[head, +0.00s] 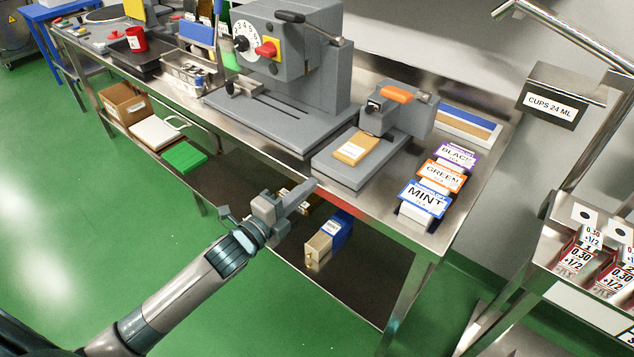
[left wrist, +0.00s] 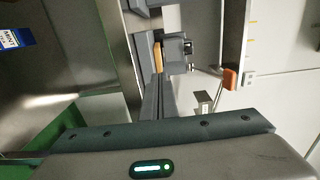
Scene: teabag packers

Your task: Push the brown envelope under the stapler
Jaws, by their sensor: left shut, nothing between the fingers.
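The brown envelope (head: 356,147) lies flat on the grey base plate (head: 336,172) of the stapler, in front of its head. The stapler (head: 378,118) is a grey machine with an orange handle on top, standing on the steel table. In the left wrist view the envelope (left wrist: 157,55) is a narrow tan strip beside the grey stapler (left wrist: 174,48). My left gripper (head: 313,184) is shut and empty, off the table's front edge, and its fingers point toward the stapler base. Its closed fingers show in the left wrist view (left wrist: 158,82), apart from the envelope. My right gripper is not in view.
A large grey press (head: 320,75) stands left of the stapler. Boxes marked BLACK, GREEN and MINT (head: 424,198) stand to its right. The table's front edge (head: 375,215) lies close to my gripper. A lower shelf holds boxes (head: 320,245).

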